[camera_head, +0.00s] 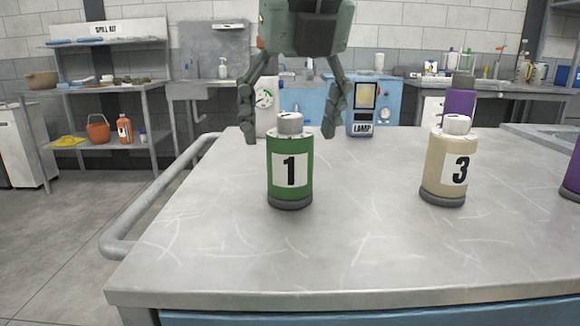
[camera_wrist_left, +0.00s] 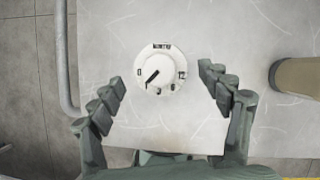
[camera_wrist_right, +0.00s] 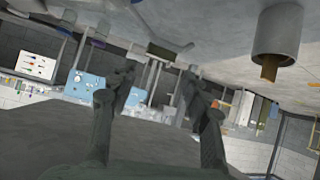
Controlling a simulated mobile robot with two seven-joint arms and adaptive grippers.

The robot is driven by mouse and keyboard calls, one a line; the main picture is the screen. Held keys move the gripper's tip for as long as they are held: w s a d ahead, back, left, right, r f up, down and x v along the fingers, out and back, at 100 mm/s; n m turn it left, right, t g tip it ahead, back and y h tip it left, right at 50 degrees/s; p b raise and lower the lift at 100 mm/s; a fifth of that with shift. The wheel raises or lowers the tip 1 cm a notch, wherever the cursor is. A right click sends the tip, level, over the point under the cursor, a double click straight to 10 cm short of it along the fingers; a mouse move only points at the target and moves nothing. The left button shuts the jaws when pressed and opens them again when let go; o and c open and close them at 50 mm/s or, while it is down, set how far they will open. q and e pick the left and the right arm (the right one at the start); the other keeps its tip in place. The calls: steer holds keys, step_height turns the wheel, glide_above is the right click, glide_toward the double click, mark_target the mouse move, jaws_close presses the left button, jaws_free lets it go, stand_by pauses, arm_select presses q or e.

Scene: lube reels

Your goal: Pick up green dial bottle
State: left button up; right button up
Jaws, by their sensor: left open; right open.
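The green bottle (camera_head: 290,175) with label 1 stands upright near the front left of the table. My left gripper (camera_head: 291,138) points down from above, open, with one finger on each side of the bottle's top. I see no finger touching it. The left gripper also shows in its wrist view (camera_wrist_left: 162,85). My right gripper (camera_wrist_right: 165,80) is open and empty, away from the bottle; the head view does not show it.
A cream bottle (camera_head: 450,165) with label 3 stands to the right. Purple bottles (camera_head: 459,105) stand behind it and at the right edge. A blue lamp box (camera_head: 361,108) is at the back. A grey rail (camera_head: 150,205) runs along the table's left side. The table front (camera_head: 340,255) is clear.

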arm_select(q)
steer(key=x, duration=0.4)
steer(key=shift+d, duration=0.1)
steer(key=shift+r, duration=0.1)
steer(key=c, duration=1.5)
steer(key=shift+o, duration=0.2)
steer(key=shift+r, duration=0.1)
